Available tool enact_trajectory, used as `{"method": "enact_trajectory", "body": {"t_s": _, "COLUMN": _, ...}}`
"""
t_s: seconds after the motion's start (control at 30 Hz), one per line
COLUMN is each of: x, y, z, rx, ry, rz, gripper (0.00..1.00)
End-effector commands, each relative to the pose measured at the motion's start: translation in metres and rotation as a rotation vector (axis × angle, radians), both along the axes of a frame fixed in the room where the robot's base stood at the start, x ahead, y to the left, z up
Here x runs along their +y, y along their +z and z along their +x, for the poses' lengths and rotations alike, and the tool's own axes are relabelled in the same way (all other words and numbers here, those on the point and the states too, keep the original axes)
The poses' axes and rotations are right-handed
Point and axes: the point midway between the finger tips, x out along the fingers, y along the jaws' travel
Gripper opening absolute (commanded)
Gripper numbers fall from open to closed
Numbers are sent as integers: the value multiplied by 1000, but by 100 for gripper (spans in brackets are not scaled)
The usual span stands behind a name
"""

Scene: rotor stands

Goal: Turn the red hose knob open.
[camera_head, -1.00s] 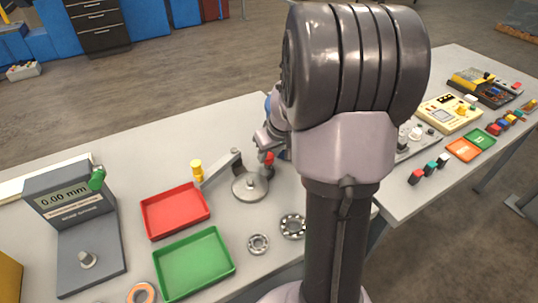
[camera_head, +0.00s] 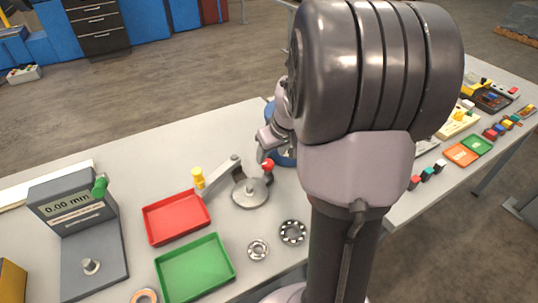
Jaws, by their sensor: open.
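A small red knob (camera_head: 267,164) stands at the back edge of a round grey metal base (camera_head: 250,193) on the table. I take it for the red hose knob; no hose shows clearly. My gripper (camera_head: 266,150) is just above and behind the red knob, seen small and partly hidden by my own arm. Its jaws are open, and the knob shows below them. I cannot tell whether a fingertip touches it.
A red tray (camera_head: 177,217), a green tray (camera_head: 195,267), bearing rings (camera_head: 292,232) and a grey gauge stand (camera_head: 78,235) are nearby. My arm hides the table's middle right.

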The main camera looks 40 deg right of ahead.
Motion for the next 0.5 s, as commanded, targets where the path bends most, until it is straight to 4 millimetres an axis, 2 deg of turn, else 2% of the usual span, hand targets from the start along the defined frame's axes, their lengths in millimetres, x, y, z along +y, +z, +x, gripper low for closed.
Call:
{"method": "enact_trajectory", "body": {"t_s": 0.03, "x": 1, "y": 20, "z": -5, "rx": -2, "ry": 0, "rz": -3, "gripper": 54}}
{"method": "enact_trajectory", "body": {"t_s": 0.1, "x": 3, "y": 41, "z": -13, "rx": -3, "ry": -1, "rz": -2, "gripper": 54}}
{"method": "enact_trajectory", "body": {"t_s": 0.3, "x": 8, "y": 94, "z": -35, "rx": -3, "ry": -1, "rz": -2, "gripper": 54}}
{"method": "enact_trajectory", "body": {"t_s": 0.4, "x": 9, "y": 109, "z": -42, "rx": -2, "ry": -1, "rz": -2, "gripper": 54}}
{"method": "enact_trajectory", "body": {"t_s": 0.5, "x": 10, "y": 116, "z": -46, "rx": 0, "ry": 0, "rz": -1, "gripper": 54}}
